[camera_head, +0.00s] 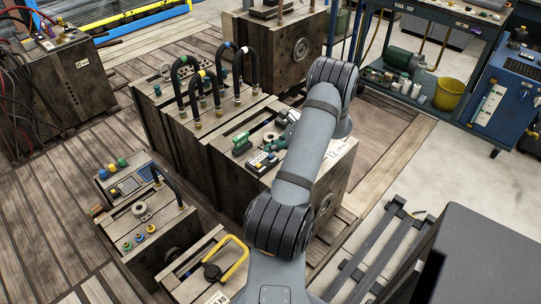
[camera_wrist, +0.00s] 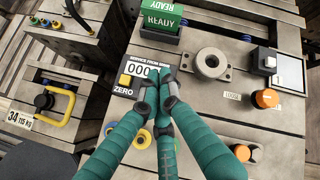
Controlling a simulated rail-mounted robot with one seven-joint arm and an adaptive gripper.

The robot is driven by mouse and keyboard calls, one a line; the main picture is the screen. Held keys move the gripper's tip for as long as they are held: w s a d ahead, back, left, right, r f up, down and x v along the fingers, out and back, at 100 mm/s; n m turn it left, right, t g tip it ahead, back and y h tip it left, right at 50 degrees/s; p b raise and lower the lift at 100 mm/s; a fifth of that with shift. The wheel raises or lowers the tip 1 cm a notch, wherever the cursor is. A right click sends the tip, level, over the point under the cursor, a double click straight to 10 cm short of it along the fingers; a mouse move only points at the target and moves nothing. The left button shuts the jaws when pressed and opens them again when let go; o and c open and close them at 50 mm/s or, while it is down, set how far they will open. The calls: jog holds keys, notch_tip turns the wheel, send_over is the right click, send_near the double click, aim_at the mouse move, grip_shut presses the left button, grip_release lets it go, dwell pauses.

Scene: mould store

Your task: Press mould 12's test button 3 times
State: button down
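Mould 12 (camera_head: 328,178) is a brown block with "12" written on its front face. On its top is a small counter panel (camera_head: 262,163), which in the wrist view (camera_wrist: 127,92) reads "000" and has a yellow button marked "ZERO" (camera_wrist: 125,79). A green sign reading "READY" (camera_wrist: 160,20) stands behind the panel. No button labelled as test is readable, and the tips hide part of the panel.
On the same top are a grey ring (camera_wrist: 211,63) and orange knobs (camera_wrist: 267,98). A neighbouring mould marked "34" has a yellow handle (camera_wrist: 62,108). Moulds with tall black hoses (camera_head: 195,92) stand at left. A blue cart (camera_head: 505,95) is at far right.

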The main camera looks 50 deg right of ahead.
aim_at(272, 157)
jog(key=shift+f, duration=0.1)
jog(key=shift+f+b, duration=0.35)
jog(key=shift+b, duration=0.2)
jog(key=shift+f+b, duration=0.4)
jog(key=shift+b, duration=0.1)
dwell(0.4)
jog(key=shift+r, duration=0.1)
jog(key=shift+r+p, duration=0.55)
jog(key=shift+r, duration=0.2)
jog(key=shift+r, duration=0.1)
jog(key=shift+r+p, duration=1.7)
jog(key=shift+r, duration=0.75)
